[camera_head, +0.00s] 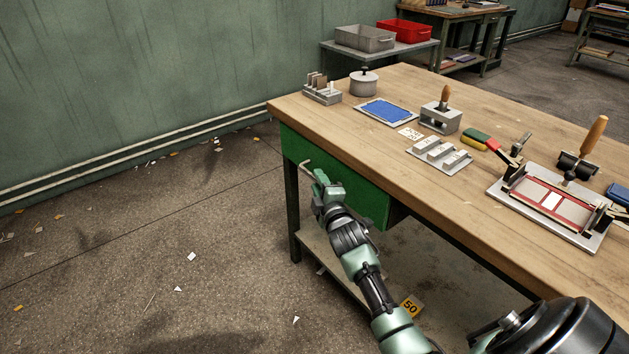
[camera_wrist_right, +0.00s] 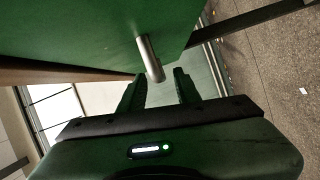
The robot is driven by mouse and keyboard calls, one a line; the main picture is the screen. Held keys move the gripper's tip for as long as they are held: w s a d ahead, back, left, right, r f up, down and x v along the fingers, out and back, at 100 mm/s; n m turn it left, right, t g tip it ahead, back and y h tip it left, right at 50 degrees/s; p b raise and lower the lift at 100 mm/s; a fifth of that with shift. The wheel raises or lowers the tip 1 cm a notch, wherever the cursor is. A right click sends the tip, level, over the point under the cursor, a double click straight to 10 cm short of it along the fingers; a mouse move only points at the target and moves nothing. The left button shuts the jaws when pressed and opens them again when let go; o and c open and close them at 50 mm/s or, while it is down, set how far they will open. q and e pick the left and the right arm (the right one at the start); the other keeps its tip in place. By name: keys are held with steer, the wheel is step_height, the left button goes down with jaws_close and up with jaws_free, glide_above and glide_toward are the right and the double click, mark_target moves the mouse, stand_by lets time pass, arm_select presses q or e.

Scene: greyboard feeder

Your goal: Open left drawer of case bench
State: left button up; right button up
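The bench's green drawer (camera_head: 350,187) is under the left end of the wooden top, and it looks shut. Its light metal bar handle (camera_head: 304,164) stands out from the front; the right wrist view shows the handle (camera_wrist_right: 150,58) on the green front (camera_wrist_right: 95,28). My right gripper (camera_head: 317,176) is at the handle. In the right wrist view its two fingers (camera_wrist_right: 160,84) are apart, with the handle's near end between their tips. A gap shows on the right side of the handle; contact on the left cannot be told. My left gripper is not in view.
The benchtop (camera_head: 460,215) carries a pot (camera_head: 364,84), a blue tray (camera_head: 385,111), a grey block with a wooden handle (camera_head: 440,118) and a red-framed fixture (camera_head: 548,200). Grey and red bins (camera_head: 364,38) stand behind. The floor left of the bench is open, with scattered scraps.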

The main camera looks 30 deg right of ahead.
steer(key=shift+x, duration=0.75)
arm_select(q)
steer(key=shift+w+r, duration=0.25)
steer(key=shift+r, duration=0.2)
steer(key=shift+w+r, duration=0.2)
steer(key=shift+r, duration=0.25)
arm_select(e)
steer(key=shift+w+d+f, duration=0.1)
steer(key=shift+w+d, duration=0.1)
steer(key=shift+w, duration=0.4)
jaws_close()
